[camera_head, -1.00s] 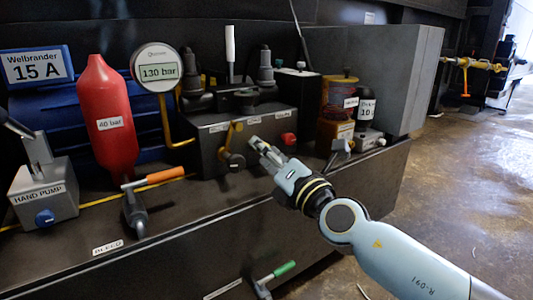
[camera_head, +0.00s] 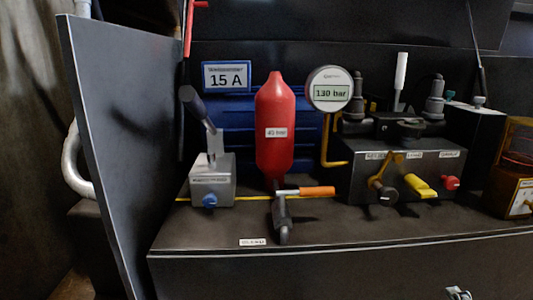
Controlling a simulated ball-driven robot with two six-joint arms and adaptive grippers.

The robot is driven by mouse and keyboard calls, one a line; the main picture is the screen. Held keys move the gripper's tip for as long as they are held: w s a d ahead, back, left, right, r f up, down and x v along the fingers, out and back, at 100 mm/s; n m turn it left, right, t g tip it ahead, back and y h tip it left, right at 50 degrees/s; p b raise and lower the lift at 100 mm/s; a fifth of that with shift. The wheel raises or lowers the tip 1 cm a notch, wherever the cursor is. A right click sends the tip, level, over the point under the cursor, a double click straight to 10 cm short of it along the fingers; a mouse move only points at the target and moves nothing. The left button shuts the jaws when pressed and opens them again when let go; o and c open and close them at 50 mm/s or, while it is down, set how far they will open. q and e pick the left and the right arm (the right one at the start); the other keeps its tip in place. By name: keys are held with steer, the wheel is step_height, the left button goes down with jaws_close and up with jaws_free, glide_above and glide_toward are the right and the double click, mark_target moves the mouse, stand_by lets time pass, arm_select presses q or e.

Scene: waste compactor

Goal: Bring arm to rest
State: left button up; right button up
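Only the tip of my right gripper (camera_head: 458,293) shows, at the bottom edge right of centre, below the bench top and in front of the bench's front face. It is apart from the valve block (camera_head: 352,170), and too little shows to tell open from shut. The rest of that arm is out of view. My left gripper is not in view. The valve block has a gauge (camera_head: 331,92) reading 130 bar, a yellow handle (camera_head: 420,186) tilted down to the right, and a red knob (camera_head: 451,183).
A red cylinder (camera_head: 276,135) labelled 40 bar stands mid-bench. An orange-handled lever (camera_head: 317,191) lies in front. A hand pump (camera_head: 212,182) with an upright lever stands left. A dark panel (camera_head: 120,150) rises at the left.

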arm_select(q)
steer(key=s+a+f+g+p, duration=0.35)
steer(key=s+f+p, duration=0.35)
steer(key=p, duration=0.9)
arm_select(e)
steer(key=s+a+f+m+g+y, duration=0.1)
steer(key=s+f+m+g, duration=0.45)
steer(key=s+m, duration=0.5)
steer(key=s+f+m+g, duration=0.4)
steer(key=s+f+m, duration=0.35)
steer(key=s, duration=0.65)
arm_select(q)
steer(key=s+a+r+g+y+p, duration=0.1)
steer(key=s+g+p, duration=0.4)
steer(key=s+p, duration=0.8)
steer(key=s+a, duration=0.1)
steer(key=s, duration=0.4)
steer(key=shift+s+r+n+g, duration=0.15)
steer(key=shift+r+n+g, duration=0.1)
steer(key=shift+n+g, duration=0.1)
arm_select(e)
steer(key=s+d+g, duration=0.2)
steer(key=s+g, duration=0.3)
steer(key=s, duration=1.1)
steer(key=shift+s+d+r+m+h, duration=0.15)
steer(key=shift+d+r+m+h, duration=0.1)
steer(key=shift+m+h, duration=0.05)
steer(key=shift+o, duration=0.2)
